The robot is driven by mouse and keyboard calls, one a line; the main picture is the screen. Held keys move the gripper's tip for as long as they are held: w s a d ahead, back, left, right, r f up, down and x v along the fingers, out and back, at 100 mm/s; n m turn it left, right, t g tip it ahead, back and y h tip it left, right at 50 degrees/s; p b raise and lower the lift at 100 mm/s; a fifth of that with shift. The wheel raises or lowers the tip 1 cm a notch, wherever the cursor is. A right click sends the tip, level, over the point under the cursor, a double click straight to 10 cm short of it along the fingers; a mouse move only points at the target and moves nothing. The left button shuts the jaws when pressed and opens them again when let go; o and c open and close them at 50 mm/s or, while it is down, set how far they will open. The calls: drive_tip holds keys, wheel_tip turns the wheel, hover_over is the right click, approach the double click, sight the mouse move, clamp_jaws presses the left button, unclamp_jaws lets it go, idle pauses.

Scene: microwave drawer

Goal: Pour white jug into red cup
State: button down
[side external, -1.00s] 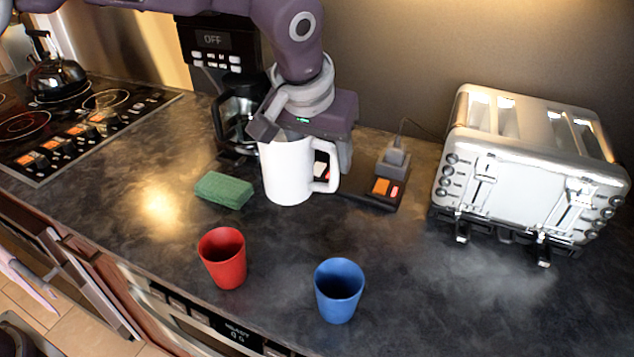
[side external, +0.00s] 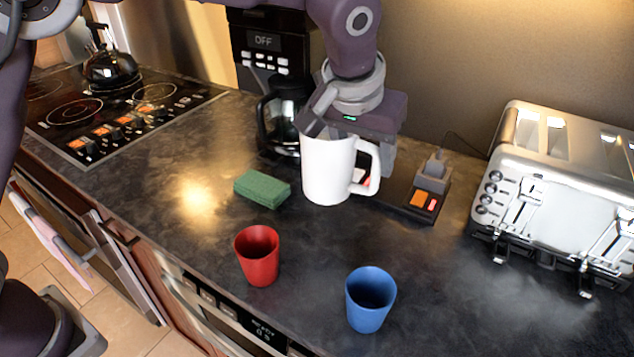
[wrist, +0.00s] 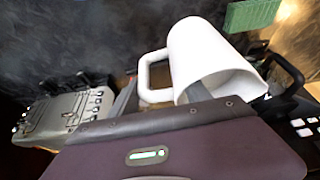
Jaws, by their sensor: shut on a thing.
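The white jug (side external: 326,172) stands upright behind the cups in the side view, its handle pointing right. My gripper (side external: 332,132) is above and behind it, shut on its upper rim. I cannot tell whether the jug's base touches the counter. The wrist view shows the jug (wrist: 203,55) and its handle beyond my gripper body; the fingertips are largely hidden there. The red cup (side external: 257,258) stands upright on the counter, in front and to the left of the jug, apart from it. The jug's contents are not visible.
A blue cup (side external: 370,300) stands right of the red cup. A green sponge (side external: 262,189) lies left of the jug, a coffee maker (side external: 285,110) behind it. The counter between jug and cups is clear.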

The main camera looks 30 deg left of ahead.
drive_tip(key=shift+r, duration=0.15)
wheel_tip(320, 180, up, 5)
drive_tip(key=shift+f, duration=0.1)
drive_tip(key=s+d+m+g+h, duration=0.1)
drive_tip(key=s+d+m+h, duration=0.15)
drive_tip(key=s, duration=0.95)
drive_tip(key=s+d+m+h, duration=0.1)
drive_tip(key=s+d+m, duration=0.2)
drive_tip(key=s, duration=1)
wheel_tip(320, 180, down, 8)
drive_tip(key=shift+w+r, duration=0.2)
wheel_tip(320, 180, down, 3)
